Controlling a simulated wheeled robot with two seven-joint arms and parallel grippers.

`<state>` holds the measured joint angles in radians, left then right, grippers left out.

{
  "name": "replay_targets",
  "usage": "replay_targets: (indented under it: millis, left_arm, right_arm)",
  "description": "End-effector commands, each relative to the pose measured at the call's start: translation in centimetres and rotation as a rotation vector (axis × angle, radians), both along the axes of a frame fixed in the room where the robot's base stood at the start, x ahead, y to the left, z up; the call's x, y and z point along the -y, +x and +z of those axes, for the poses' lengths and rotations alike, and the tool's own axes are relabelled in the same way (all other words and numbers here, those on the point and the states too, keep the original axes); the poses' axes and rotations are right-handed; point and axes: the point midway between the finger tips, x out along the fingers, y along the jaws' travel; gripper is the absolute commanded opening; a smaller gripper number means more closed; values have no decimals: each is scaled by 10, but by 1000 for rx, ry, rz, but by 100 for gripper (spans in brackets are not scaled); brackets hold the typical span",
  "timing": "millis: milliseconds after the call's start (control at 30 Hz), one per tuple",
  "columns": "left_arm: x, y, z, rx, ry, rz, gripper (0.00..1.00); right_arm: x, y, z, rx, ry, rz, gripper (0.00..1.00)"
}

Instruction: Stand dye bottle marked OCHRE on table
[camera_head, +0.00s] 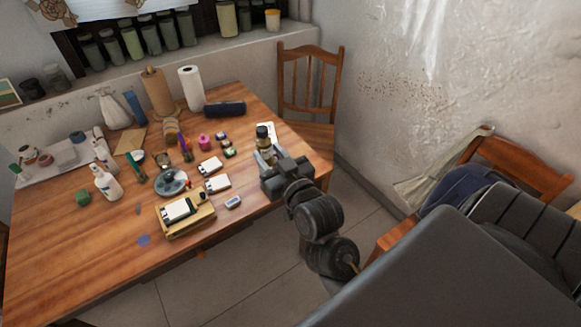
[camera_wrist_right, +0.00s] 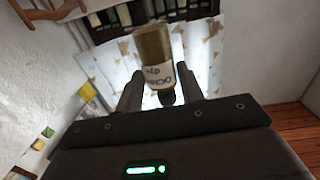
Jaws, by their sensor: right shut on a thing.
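The dye bottle (camera_head: 263,144), ochre-brown with a dark cap, is upright at the right end of the wooden table (camera_head: 120,247) in the head view. My right gripper (camera_head: 264,156) is shut on it from the near right side. In the right wrist view the bottle (camera_wrist_right: 155,62) sits between the two fingers of the gripper (camera_wrist_right: 158,88), with a pale label lettered OCHRE, inverted in that picture. I cannot tell whether its base touches the table; the gripper hides its lower part. My left gripper is not in view.
A chair (camera_head: 308,85) stands behind the table's right end. The table's front left is mostly clear.

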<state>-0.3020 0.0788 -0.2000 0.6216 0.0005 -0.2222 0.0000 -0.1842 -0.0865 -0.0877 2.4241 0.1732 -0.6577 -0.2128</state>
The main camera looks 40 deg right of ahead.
Motion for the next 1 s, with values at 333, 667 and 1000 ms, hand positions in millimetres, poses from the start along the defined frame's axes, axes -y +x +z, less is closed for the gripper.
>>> replay_targets:
  millis: [333, 667, 1000]
  left_arm:
    - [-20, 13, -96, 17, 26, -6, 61]
    - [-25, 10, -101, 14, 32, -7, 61]
    - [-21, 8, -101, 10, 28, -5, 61]
  right_arm:
    - [89, 4, -99, 5, 3, -208, 11]
    - [109, 6, -106, 8, 3, -250, 11]
    - [153, 66, -139, 5, 0, -250, 11]
